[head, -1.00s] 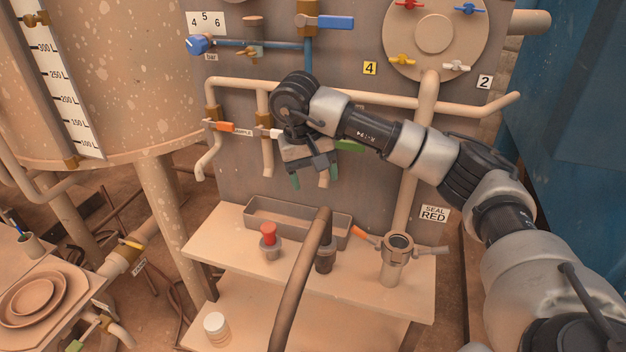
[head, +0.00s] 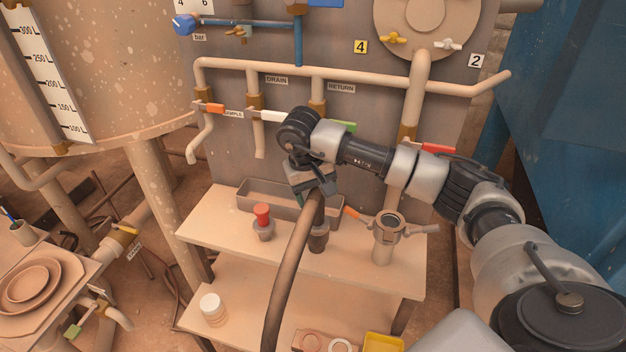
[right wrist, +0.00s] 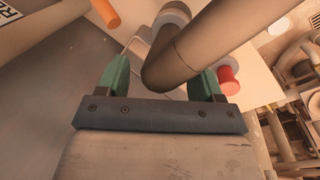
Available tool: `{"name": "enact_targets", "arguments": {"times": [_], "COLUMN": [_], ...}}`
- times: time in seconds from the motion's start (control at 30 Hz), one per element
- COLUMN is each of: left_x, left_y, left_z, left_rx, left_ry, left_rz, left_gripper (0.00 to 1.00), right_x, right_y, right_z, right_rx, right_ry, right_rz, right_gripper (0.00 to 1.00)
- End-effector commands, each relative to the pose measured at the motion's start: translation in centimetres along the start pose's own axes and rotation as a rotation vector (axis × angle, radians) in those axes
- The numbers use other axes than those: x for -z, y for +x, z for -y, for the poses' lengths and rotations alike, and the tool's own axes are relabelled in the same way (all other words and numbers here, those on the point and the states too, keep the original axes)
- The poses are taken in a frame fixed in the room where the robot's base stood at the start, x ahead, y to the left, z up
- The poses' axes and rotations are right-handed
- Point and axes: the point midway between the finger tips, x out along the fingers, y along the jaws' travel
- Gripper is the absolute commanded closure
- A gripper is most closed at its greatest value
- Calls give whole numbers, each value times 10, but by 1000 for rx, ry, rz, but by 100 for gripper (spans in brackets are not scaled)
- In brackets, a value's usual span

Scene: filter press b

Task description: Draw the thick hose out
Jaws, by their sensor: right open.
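The thick hose (head: 291,265) is dark brown. It rises from the lower edge of the head view, bends over and ends in a dark upright socket (head: 318,238) on the upper shelf. My right gripper (head: 318,190) is at the top of the hose's bend. In the right wrist view the hose (right wrist: 205,45) passes between the two green fingers of the right gripper (right wrist: 160,78), which stand apart on either side of it. The fingertips are partly hidden in the head view. My left gripper does not show.
On the upper shelf (head: 215,222) stand a red-topped fitting (head: 262,222), a grey tray (head: 252,196) and a clamped pipe fitting with an orange handle (head: 389,235). Pipes with coloured valve levers (head: 210,107) run behind the arm. A white jar (head: 212,307) stands on the lower shelf.

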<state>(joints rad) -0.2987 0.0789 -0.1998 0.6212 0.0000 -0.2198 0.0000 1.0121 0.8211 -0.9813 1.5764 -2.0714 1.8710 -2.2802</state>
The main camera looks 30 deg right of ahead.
Motion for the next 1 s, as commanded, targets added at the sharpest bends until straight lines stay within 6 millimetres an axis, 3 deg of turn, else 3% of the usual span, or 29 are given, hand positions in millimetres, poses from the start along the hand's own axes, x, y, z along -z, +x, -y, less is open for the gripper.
{"name": "enact_targets", "arguments": {"times": [0.27,0.7,1.0], "left_x": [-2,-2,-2], "left_y": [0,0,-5], "left_z": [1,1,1], "left_rx": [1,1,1], "left_ry": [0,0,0], "left_rz": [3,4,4], "left_gripper": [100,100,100], "right_x": [0,0,0], "right_y": [2,1,-6], "right_z": [0,0,-1], "right_rx": [0,1,1], "right_ry": [0,0,0], "right_rz": [0,-1,-1], "right_gripper": [33,96,96]}}
